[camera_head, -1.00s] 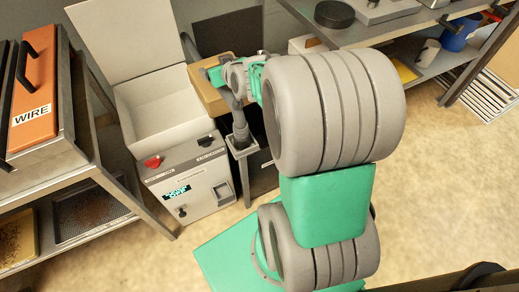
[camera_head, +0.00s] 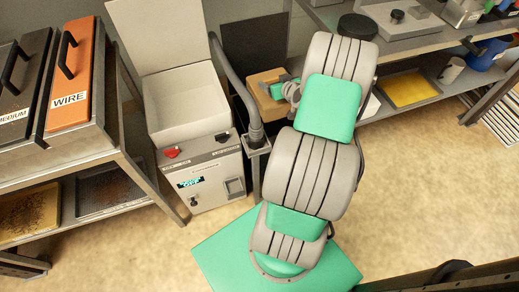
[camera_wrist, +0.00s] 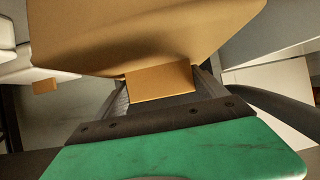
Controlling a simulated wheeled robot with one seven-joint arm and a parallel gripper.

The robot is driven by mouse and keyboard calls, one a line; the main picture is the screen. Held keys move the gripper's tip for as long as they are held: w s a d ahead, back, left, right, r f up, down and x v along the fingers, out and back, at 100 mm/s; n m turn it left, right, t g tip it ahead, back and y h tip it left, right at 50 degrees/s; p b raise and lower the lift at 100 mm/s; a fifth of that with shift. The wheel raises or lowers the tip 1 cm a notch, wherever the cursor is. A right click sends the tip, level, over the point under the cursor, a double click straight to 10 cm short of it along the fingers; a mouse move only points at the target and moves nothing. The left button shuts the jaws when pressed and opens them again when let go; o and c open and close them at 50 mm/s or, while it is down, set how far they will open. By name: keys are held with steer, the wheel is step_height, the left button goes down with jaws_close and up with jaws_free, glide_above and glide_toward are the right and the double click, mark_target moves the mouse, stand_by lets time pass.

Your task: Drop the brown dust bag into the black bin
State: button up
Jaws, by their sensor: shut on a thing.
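The brown dust bag (camera_head: 264,84) is a boxy tan shape held off the floor, right of the grey hose. My gripper (camera_head: 285,91) is shut on it, partly hidden by my arm. In the wrist view, the bag (camera_wrist: 150,30) fills the top, and a flat tan tab of it sits between the fingers of my gripper (camera_wrist: 160,85). A dark shape behind the bag, by the wall, looks like the black bin (camera_head: 258,42). The bag and hose hide much of it, and I cannot tell whether the bag is over its opening.
The white cleaning machine (camera_head: 210,168), lid raised, stands left of the bag. Its grey hose (camera_head: 238,85) rises close beside the bag. A shelf with an orange WIRE case (camera_head: 70,82) is at left. A metal bench (camera_head: 420,40) is at back right. The floor at right is clear.

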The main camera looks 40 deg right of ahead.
mark_target(285, 100)
steer(key=shift+s+d+f, duration=0.25)
steer(key=shift+d+f, duration=0.25)
steer(key=shift+f, duration=0.05)
steer(key=shift+f+b, duration=1.75)
steer(key=shift+f, duration=1.05)
steer(key=o, duration=2)
steer(key=shift+a, duration=0.1)
steer(key=shift+s+f, duration=0.1)
steer(key=shift+s, duration=0.05)
steer(key=p+v, duration=0.1)
steer(key=v, duration=0.6)
steer(key=shift+s+a+r, duration=0.1)
steer(key=shift+s+r, duration=0.15)
